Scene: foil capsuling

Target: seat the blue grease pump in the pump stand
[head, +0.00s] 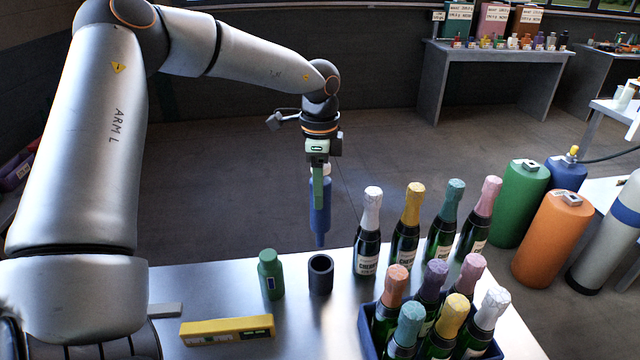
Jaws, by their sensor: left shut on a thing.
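The blue grease pump (321,220) hangs upright in my left gripper (318,188), its narrow end pointing down. The gripper is shut on its upper part, and a green finger hides some of it. I take the dark, open-topped cylinder (320,279) on the table to be the pump stand. In the head view the pump's tip shows just above the stand's rim, with a small gap between them. How far the tip is in depth from the opening I cannot tell. My right gripper is not in view.
A green bottle (270,274) stands left of the stand, and a yellow level-like tool (227,331) lies in front. Several foil-topped bottles (367,235) stand to the right, behind a blue crate (368,332) of more bottles. Gas cylinders (553,240) stand beyond the table.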

